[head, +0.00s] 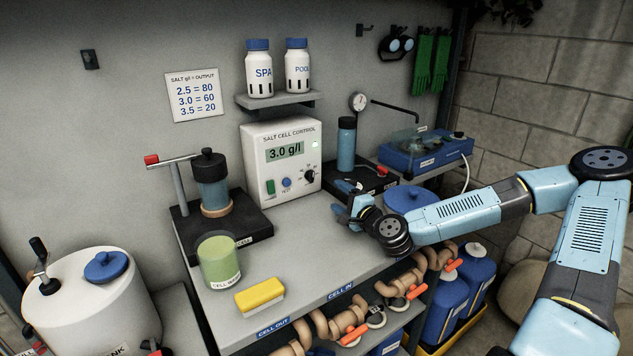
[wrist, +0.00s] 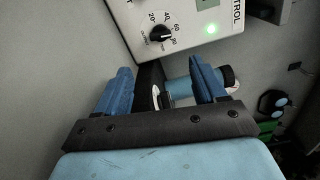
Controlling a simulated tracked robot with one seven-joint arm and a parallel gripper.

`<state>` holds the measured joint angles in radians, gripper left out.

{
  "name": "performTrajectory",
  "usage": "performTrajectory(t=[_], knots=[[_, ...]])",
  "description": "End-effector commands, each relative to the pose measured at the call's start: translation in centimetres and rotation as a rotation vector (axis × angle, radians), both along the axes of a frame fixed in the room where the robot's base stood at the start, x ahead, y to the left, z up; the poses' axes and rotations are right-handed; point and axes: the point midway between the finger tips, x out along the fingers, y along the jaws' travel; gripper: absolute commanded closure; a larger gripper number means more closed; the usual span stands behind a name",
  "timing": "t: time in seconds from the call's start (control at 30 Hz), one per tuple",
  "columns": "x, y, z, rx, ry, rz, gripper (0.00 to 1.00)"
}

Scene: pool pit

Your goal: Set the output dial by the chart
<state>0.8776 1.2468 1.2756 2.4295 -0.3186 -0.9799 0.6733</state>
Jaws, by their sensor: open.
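The salt cell control box (head: 281,160) stands on the bench against the wall. Its display (head: 285,151) reads 3.0 g/l and a green lamp is lit. The black output dial (head: 309,176) is at its lower right; the wrist view shows the dial (wrist: 160,34) with marks 20, 40, 60 and 80. Its pointer is too small to read surely. The wall chart (head: 194,94) reads 2.5 = 80, 3.0 = 60, 3.5 = 20. My gripper (head: 355,209) is to the right of the box, apart from the dial. Its two blue fingers (wrist: 160,75) are open with nothing held.
A blue cylinder (head: 346,145) on a dark base stands right of the box, near my gripper. A shelf (head: 278,101) with two bottles hangs above the box. A green cup (head: 219,262) and yellow sponge (head: 259,296) are in front. The bench before the box is clear.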

Motion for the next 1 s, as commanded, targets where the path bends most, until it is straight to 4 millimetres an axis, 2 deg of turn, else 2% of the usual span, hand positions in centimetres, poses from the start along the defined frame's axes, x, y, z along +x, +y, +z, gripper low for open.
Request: performTrajectory(t=[0.6, 0.8, 1.0], knots=[[8.4, 5.7, 0.0, 0.000, 0.000, 0.000, 0.30], [10.2, 6.9, 0.0, 0.000, 0.000, 0.000, 0.30], [10.8, 7.3, 0.0, -0.001, 0.000, -0.001, 0.30]])
